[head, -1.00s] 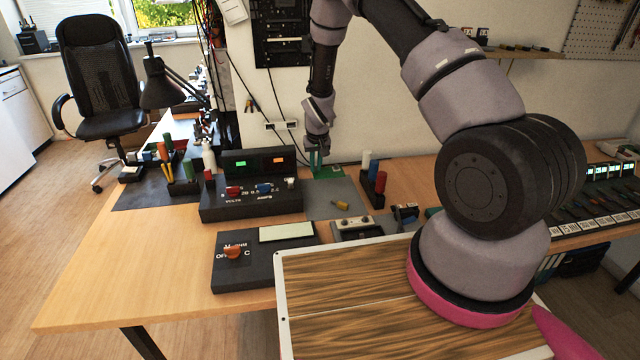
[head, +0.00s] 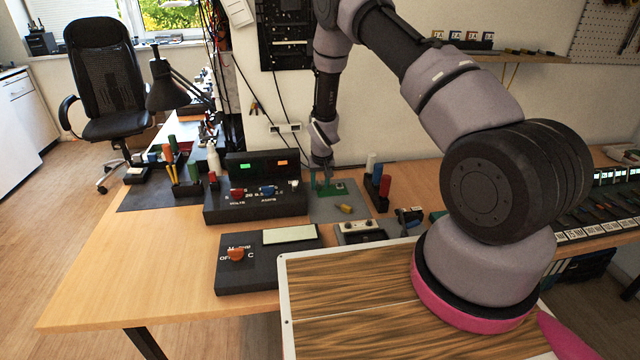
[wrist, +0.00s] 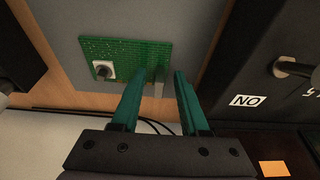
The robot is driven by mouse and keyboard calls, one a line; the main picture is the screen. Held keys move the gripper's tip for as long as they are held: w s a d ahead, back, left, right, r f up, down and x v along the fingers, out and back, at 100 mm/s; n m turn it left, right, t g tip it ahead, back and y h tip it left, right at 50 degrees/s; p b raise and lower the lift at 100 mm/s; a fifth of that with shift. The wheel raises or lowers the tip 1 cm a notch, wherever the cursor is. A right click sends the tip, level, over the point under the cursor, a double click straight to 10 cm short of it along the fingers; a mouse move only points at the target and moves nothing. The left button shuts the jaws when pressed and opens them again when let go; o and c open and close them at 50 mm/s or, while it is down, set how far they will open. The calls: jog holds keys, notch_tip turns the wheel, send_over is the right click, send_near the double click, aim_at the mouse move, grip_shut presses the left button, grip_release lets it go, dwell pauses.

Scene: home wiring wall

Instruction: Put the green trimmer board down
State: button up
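The green trimmer board (head: 338,188) lies flat on a grey mat (head: 322,211) behind the small yellow part. My gripper (head: 321,180) is right over the board. In the wrist view its two teal fingers (wrist: 160,75) stand apart, one on each side of the tab, with gaps visible between. The board's underside is hidden.
A black meter unit (head: 255,205) stands left of the mat. A dark rack with white, blue and red cylinders (head: 378,190) stands close on the right. A yellow part (head: 346,208) lies on the mat. The wall is close behind.

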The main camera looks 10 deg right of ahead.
jog(key=s+d+r+m, duration=0.15)
jog(key=s+r, duration=0.25)
jog(key=r, duration=0.9)
jog(key=s+d+r+t+y, duration=0.15)
jog(key=s+r, duration=0.25)
jog(key=r, duration=0.9)
jog(key=s+d+r+m, duration=0.15)
jog(key=s+r, duration=0.25)
jog(key=r, duration=1)
jog(key=s+d+r, duration=0.1)
jog(key=s+r, duration=0.3)
jog(key=s, duration=0.4)
jog(key=s+d+r+t, duration=0.1)
jog(key=s+d+r, duration=0.1)
jog(key=s+r, duration=0.3)
jog(key=s+d+r+m+t, duration=0.1)
jog(key=s+r, duration=0.3)
jog(key=s, duration=0.6)
jog(key=shift+s+d+r, duration=0.2)
jog(key=shift+s+r, duration=0.05)
jog(key=shift+s, duration=0.15)
jog(key=shift+t+y, duration=0.25)
